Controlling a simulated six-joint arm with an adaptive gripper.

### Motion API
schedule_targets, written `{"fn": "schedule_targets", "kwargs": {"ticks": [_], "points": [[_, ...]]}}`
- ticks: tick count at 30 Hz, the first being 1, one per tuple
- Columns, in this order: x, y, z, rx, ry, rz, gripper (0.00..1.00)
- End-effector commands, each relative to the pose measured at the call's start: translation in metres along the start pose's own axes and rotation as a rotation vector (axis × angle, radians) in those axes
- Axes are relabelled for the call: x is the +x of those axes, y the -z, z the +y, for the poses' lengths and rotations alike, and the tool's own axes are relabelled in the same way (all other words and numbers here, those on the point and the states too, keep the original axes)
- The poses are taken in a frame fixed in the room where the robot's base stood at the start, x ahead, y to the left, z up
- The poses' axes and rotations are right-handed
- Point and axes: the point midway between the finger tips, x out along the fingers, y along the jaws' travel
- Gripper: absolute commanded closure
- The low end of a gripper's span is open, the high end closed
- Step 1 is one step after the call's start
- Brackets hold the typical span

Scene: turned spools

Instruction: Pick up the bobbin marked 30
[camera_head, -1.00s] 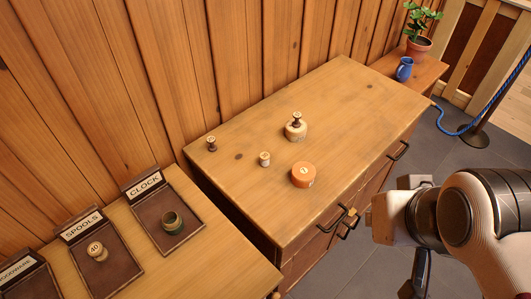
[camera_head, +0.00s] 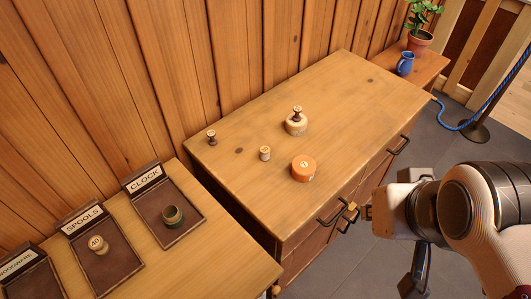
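Small turned spools stand on the wooden cabinet top (camera_head: 350,90). A dark spool with a pale top (camera_head: 212,137) is at the back left. A pale spool (camera_head: 265,153) stands near the middle. Another dark spool (camera_head: 297,113) sits on a round cream block (camera_head: 296,127). No number 30 is readable on any of them. A pale spool marked 40 (camera_head: 98,245) lies in the SPOOLS tray (camera_head: 122,262). My gripper (camera_head: 415,277) hangs at the lower right, beyond the cabinet's front and apart from all spools. Its fingertips do not show clearly.
An orange round box (camera_head: 304,169) stands near the cabinet's front edge. A blue mug (camera_head: 405,65) and potted plant (camera_head: 419,42) are at the back right. The cabinet top's right part is clear.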

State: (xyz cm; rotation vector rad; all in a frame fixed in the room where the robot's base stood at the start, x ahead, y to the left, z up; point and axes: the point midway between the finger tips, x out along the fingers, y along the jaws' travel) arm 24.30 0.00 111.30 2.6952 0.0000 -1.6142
Motion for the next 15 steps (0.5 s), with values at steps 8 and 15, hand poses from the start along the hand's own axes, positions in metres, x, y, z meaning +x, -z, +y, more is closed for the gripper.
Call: {"fn": "schedule_targets", "kwargs": {"ticks": [8, 15], "points": [[0.0, 0.0, 0.0, 0.0, 0.0, 0.0, 0.58], [0.001, 0.0018, 0.0007, -0.001, -0.002, 0.002, 0.58]]}}
